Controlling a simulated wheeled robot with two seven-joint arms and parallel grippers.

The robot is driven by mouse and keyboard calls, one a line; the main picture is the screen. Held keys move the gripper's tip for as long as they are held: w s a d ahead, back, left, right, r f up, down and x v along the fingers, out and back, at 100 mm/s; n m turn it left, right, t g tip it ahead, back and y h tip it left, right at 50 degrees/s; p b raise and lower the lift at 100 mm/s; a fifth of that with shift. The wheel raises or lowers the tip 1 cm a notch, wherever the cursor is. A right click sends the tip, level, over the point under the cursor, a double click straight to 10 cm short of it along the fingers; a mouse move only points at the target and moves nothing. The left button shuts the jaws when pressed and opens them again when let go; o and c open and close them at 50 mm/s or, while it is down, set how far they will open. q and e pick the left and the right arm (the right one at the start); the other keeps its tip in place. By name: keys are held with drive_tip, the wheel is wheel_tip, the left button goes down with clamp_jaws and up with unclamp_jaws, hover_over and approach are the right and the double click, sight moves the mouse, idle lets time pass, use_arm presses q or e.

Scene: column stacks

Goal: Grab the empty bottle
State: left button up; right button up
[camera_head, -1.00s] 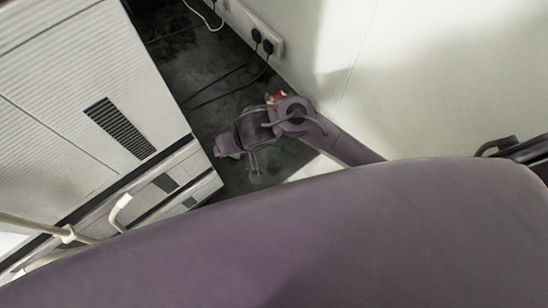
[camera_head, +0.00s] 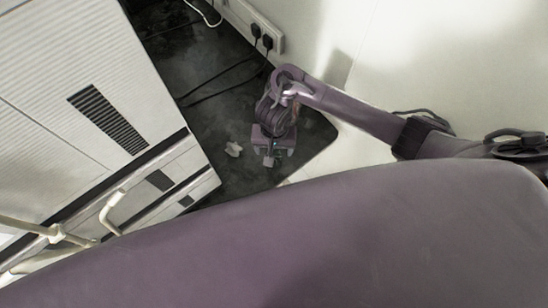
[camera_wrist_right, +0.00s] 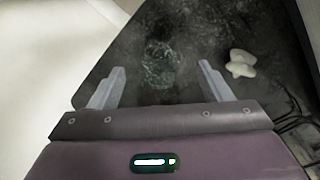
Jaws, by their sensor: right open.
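A clear, see-through bottle (camera_wrist_right: 161,65) shows faintly on the dark floor in the right wrist view, ahead of the fingertips and between their lines. My right gripper (camera_wrist_right: 163,76) is open, with its two grey fingers spread apart and nothing between them. In the head view my right gripper (camera_head: 270,158) points down over the dark floor, and the bottle is hard to make out there. I cannot tell the exact gap between the fingers and the bottle. My left gripper is out of view.
A small pale object (camera_wrist_right: 240,63) lies right of the bottle; it also shows in the head view (camera_head: 234,149). A white ribbed cabinet (camera_head: 75,75) stands left, a white wall right. Cables (camera_head: 222,88) and a socket strip (camera_head: 262,28) are at the back.

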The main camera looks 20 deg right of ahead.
drive_tip(key=f+b, duration=0.2)
drive_tip(key=f, duration=0.1)
drive_tip(key=f+b, duration=0.1)
drive_tip(key=shift+w+d+f, duration=0.1)
drive_tip(key=shift+w+f, duration=0.15)
drive_tip(key=shift+r, duration=0.1)
drive_tip(key=shift+c, duration=0.4)
drive_tip(key=c, duration=1)
